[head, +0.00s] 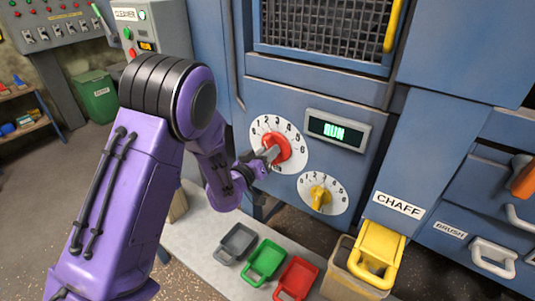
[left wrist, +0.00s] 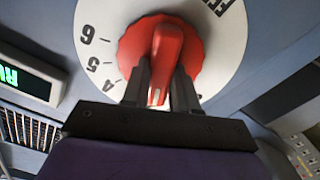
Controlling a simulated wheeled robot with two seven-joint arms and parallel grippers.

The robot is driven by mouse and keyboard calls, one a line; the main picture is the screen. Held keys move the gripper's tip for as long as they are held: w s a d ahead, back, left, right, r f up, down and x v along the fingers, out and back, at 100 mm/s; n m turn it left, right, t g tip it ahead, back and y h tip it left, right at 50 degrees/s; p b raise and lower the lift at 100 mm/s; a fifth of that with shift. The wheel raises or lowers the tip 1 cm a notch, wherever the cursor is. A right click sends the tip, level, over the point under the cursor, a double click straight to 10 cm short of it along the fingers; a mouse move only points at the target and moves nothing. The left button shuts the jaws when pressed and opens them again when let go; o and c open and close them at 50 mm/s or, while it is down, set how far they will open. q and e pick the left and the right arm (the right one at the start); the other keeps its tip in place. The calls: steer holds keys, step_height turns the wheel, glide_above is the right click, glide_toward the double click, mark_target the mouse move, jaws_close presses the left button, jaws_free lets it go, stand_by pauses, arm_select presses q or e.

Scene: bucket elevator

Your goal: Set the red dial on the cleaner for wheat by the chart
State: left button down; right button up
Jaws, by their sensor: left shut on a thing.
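The red dial (head: 283,143) sits on a round white scale plate (head: 300,160) with numerals up to 6, on the blue machine front. My left gripper (head: 268,154) is shut on the dial's raised grip. In the left wrist view the dial (left wrist: 165,40) stands between the two fingers (left wrist: 160,92), one on each side. A white mark on the grip shows between the fingertips. The numerals 4, 5 and 6 show left of the dial there; the numeral at the mark is hidden. No chart that I can make out is in view. My right gripper is not in view.
A yellow dial (head: 319,197) sits just below right. A display (head: 337,131) reads RUN. Grey (head: 236,243), green (head: 264,261) and red (head: 296,278) scoops lie below. A grey control box (head: 150,30) is at upper left.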

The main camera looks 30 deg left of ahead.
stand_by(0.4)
arm_select(q)
steer(key=c, duration=0.9)
jaws_free()
steer(key=s+b, duration=0.2)
steer(key=s, duration=0.8)
steer(key=shift+s+a, duration=0.15)
steer(key=shift+s, duration=0.15)
